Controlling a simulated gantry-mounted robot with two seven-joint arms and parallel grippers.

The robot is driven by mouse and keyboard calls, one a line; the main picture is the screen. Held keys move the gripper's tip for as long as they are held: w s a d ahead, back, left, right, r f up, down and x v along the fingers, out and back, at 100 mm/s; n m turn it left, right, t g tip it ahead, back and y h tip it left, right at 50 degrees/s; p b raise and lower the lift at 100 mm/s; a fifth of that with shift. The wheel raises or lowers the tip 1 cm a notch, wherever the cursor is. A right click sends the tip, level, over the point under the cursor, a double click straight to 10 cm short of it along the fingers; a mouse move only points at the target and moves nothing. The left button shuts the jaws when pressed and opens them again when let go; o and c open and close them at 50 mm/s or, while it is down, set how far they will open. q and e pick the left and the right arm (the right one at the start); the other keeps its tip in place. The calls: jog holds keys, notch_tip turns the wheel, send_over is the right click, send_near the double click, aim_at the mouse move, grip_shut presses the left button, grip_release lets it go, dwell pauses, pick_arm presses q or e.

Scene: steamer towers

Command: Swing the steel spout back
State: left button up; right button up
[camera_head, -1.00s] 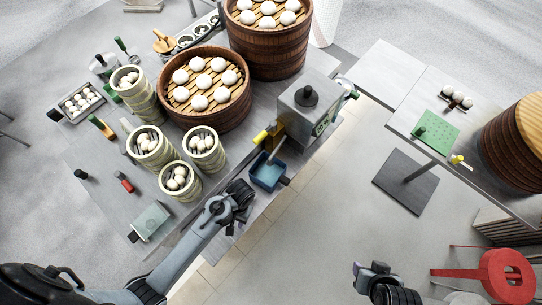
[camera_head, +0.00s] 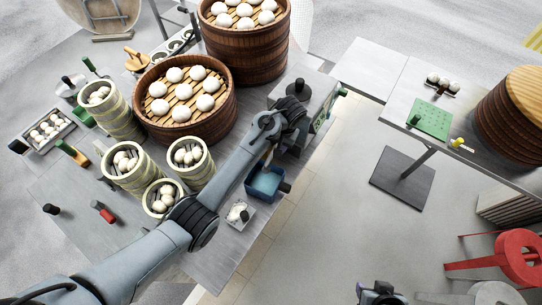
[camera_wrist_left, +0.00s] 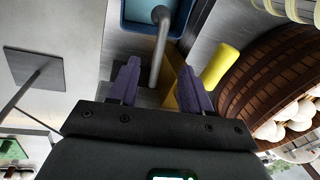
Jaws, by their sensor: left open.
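The steel spout (camera_wrist_left: 160,45) is a thin bent grey pipe in the left wrist view. Its upper end hangs over the blue basin (camera_wrist_left: 136,14), and its lower end runs down between my fingers. My left gripper (camera_wrist_left: 158,67) is open, one purple finger on each side of the spout; I cannot tell whether either touches it. In the head view my left gripper (camera_head: 292,128) is at the grey steamer box (camera_head: 318,92) and hides part of it. A short piece of spout (camera_head: 268,158) shows above the basin (camera_head: 265,183). My right gripper (camera_head: 378,294) is partly cut off at the bottom edge.
A yellow handle (camera_wrist_left: 222,66) sits right of my fingers in the wrist view. A large bun steamer (camera_head: 186,137) and small steamer stacks (camera_head: 130,183) crowd the table left of my arm. A side table with a green mat (camera_head: 431,118) stands right, across an open gap.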

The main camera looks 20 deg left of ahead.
aim_at(271, 157)
pick_arm(q)
jog(key=f, duration=0.3)
jog(key=a+f, duration=0.1)
jog(key=f, duration=0.4)
jog(key=shift+a+f+b, duration=0.3)
jog(key=shift+a+f, duration=0.05)
jog(key=shift+a, duration=0.05)
grip_shut()
